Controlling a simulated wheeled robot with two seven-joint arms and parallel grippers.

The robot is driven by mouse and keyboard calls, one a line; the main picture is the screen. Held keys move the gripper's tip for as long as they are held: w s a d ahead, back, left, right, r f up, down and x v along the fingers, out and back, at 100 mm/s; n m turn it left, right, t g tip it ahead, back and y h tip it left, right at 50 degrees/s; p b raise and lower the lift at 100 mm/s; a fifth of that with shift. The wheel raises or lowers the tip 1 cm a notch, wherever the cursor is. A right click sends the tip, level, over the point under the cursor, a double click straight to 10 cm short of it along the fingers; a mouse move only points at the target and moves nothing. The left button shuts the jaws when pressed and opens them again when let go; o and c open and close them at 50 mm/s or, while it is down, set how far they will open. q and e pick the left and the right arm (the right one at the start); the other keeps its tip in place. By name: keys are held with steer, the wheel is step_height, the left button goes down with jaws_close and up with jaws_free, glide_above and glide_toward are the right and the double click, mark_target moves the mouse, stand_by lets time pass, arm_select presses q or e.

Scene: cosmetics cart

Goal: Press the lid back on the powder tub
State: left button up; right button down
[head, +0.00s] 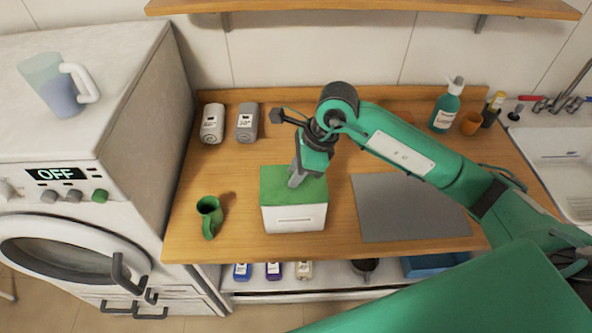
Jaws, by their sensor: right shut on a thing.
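The powder tub (294,219) is a white box near the front middle of the wooden counter. Its flat green lid (278,184) lies over the top of the tub. I cannot tell whether the lid is fully seated. My right gripper (297,181) points down onto the lid from above and is shut on it. The gripper and wrist hide part of the lid's far right. My left gripper is not in view.
Two containers, one white (212,124) and one grey (247,122), stand at the back left. A green pump bottle (446,108) stands at the back right.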

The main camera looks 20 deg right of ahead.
steer(key=shift+f+b, duration=0.25)
steer(key=shift+b, duration=0.7)
stand_by(0.6)
stand_by(0.4)
steer(key=c, duration=0.7)
jaws_free()
steer(key=shift+r, duration=0.1)
steer(key=shift+r+p, duration=1.35)
steer(key=shift+r, duration=2.1)
steer(key=shift+c, duration=0.3)
jaws_close()
